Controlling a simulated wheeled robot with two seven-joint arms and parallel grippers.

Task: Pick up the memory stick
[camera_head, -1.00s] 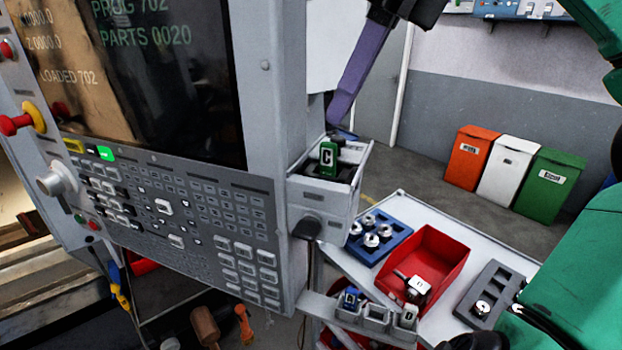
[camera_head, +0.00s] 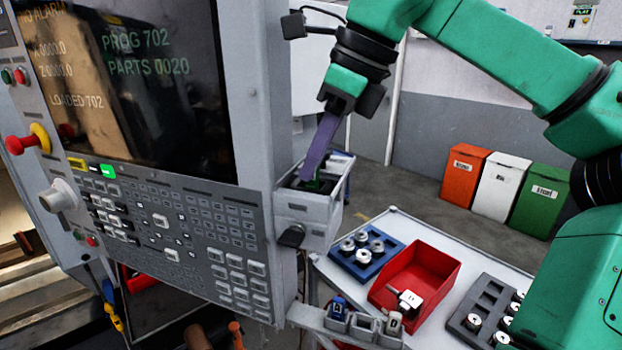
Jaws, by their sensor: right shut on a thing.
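The green memory stick (camera_head: 314,186) stands in the open grey box on the side of the control panel. Earlier it showed a white letter C; now my gripper mostly hides it. My right gripper (camera_head: 307,176), with long purple fingers, reaches down into the box from above and is shut on the green memory stick. My left gripper is not in view.
A small rack (camera_head: 364,328) below the panel holds a blue stick (camera_head: 337,308) and a pale grey stick (camera_head: 394,323). The cart carries a blue tray (camera_head: 345,262), a red bin (camera_head: 432,262) and a dark grey tray (camera_head: 488,287) with metal parts.

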